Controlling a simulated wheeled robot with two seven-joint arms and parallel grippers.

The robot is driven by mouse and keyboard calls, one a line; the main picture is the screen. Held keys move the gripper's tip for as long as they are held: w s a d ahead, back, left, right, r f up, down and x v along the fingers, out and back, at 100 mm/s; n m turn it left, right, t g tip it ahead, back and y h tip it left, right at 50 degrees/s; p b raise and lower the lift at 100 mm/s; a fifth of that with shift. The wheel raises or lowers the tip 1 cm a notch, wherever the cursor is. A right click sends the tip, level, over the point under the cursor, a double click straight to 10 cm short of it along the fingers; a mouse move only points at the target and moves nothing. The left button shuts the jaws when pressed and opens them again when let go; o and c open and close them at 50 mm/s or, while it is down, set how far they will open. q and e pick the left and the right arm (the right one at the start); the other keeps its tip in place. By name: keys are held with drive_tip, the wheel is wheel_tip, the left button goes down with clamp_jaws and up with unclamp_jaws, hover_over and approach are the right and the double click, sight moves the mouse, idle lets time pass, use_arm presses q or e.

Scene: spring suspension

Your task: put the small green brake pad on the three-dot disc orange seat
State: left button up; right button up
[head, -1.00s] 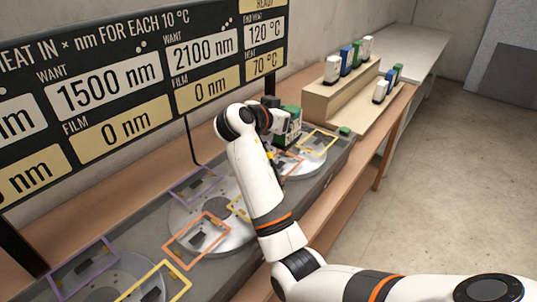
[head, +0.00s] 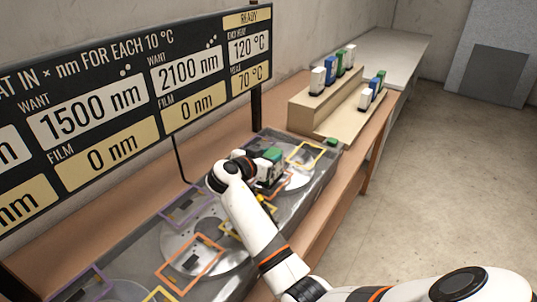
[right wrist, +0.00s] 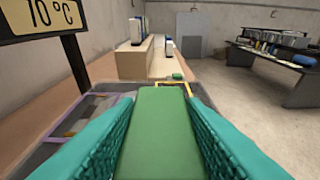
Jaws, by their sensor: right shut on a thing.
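My right gripper (head: 264,171) is shut on a green brake pad (right wrist: 162,135), whose green top (head: 272,154) shows in the head view. In the right wrist view the pad fills the gap between my teal fingers. The gripper is low over the far disc (head: 300,178), near its orange seat frame (head: 286,181). The gripper partly hides that seat, and I cannot tell whether the pad touches it. The middle disc (head: 240,255) has another orange seat frame (head: 160,268). I cannot read dots on the discs. My left gripper is not in view.
A stepped wooden stand (head: 308,118) behind the far disc holds several white, blue and green blocks. A small green piece (head: 331,141) is at the bench's far end. A large sign (head: 120,110) stands along the left. The yellow seat frame (head: 319,158) is right of the gripper.

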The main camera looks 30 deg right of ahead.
drive_tip(key=o, duration=0.7)
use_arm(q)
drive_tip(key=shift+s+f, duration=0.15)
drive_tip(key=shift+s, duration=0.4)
use_arm(e)
drive_tip(key=o, duration=0.5)
drive_tip(key=shift+c, duration=0.2)
use_arm(q)
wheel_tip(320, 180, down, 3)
drive_tip(key=b, duration=0.3)
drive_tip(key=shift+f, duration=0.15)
use_arm(e)
drive_tip(key=v, duration=1.2)
drive_tip(key=shift+a, duration=0.1)
